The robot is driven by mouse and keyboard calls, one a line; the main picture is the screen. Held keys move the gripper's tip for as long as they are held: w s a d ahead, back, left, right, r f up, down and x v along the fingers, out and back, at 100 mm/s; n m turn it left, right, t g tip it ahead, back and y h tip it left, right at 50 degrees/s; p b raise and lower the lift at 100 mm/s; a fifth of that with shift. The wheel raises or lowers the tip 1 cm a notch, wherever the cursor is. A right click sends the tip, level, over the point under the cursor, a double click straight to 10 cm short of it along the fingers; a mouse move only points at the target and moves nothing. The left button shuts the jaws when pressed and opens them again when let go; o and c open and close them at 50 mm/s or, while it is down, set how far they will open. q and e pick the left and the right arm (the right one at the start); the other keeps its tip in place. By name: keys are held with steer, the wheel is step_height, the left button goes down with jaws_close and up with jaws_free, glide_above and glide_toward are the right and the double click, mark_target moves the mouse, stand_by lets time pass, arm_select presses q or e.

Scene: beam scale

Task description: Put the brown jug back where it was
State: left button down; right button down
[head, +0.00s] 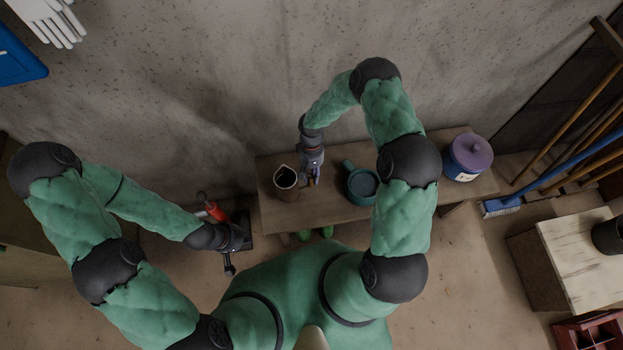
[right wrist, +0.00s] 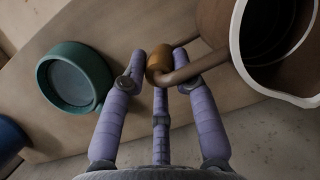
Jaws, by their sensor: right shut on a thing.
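The brown jug (head: 286,183) with a pale rim and dark inside is over the left part of the wooden bench (head: 330,212). It also shows at the right of the right wrist view (right wrist: 222,62), its handle between my fingers. My right gripper (head: 312,181) is shut on that handle, just right of the jug's body. I cannot tell whether the jug's base touches the bench. My left gripper (head: 231,262) is low, left of the bench and away from the jug; its fingers are too dark to read.
A teal pot (head: 361,186) stands on the bench right of the jug. A blue jar with a purple lid (head: 470,154) stands at the bench's right end. A red-handled object (head: 213,210) is by my left gripper. The concrete wall is close behind the bench.

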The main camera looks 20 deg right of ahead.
steer(key=shift+w+f+b, duration=0.15)
steer(key=shift+f+b, duration=0.5)
steer(key=shift+f, duration=1.1)
steer(key=c, duration=1.4)
jaws_free()
steer(key=shift+f, duration=0.1)
steer(key=o, duration=0.4)
steer(key=shift+o, duration=0.2)
